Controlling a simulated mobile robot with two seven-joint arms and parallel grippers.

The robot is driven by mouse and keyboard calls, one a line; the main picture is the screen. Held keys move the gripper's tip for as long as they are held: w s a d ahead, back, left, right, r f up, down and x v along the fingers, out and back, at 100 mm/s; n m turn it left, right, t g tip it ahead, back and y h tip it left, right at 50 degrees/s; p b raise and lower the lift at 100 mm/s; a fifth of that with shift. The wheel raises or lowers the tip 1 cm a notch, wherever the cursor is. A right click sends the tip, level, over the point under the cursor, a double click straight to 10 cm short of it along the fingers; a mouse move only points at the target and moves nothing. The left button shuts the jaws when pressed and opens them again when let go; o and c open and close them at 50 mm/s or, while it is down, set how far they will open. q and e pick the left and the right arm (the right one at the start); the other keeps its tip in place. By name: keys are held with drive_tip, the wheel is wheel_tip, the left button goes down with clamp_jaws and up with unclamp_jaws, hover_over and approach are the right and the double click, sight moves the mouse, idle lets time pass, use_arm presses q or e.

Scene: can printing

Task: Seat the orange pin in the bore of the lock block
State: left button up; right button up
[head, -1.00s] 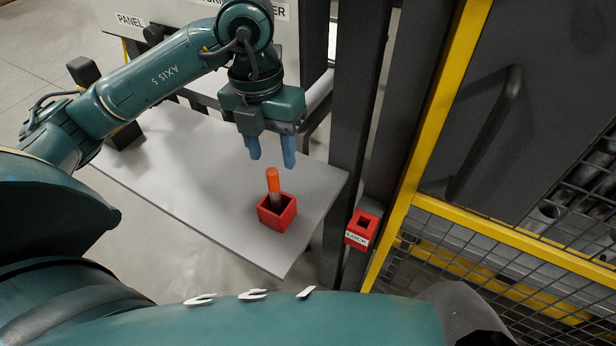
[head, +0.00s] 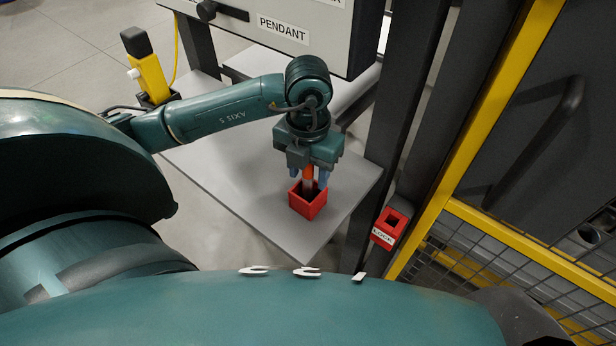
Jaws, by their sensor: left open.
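The orange pin (head: 309,174) stands upright in a red square holder (head: 307,207) on the grey shelf. My left gripper (head: 309,179) is above the holder with its blue fingers down on both sides of the pin. The fingers are open, and the pin's top is partly hidden by the gripper. The red lock block (head: 389,228), labelled LOCK, is fixed to the dark post right of the shelf, and its square bore faces up and looks empty. My right gripper is not in view.
The grey shelf (head: 230,180) has free room left of the holder. A yellow pendant (head: 150,77) stands in a dark holder at the back left. A grey panel box (head: 290,35) is behind the arm. A yellow frame (head: 470,120) and mesh fence lie right of the lock block.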

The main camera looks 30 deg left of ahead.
use_arm(q)
drive_tip(key=shift+f, duration=0.7)
drive_tip(key=shift+c, duration=0.5)
drive_tip(key=shift+r, duration=0.1)
clamp_jaws()
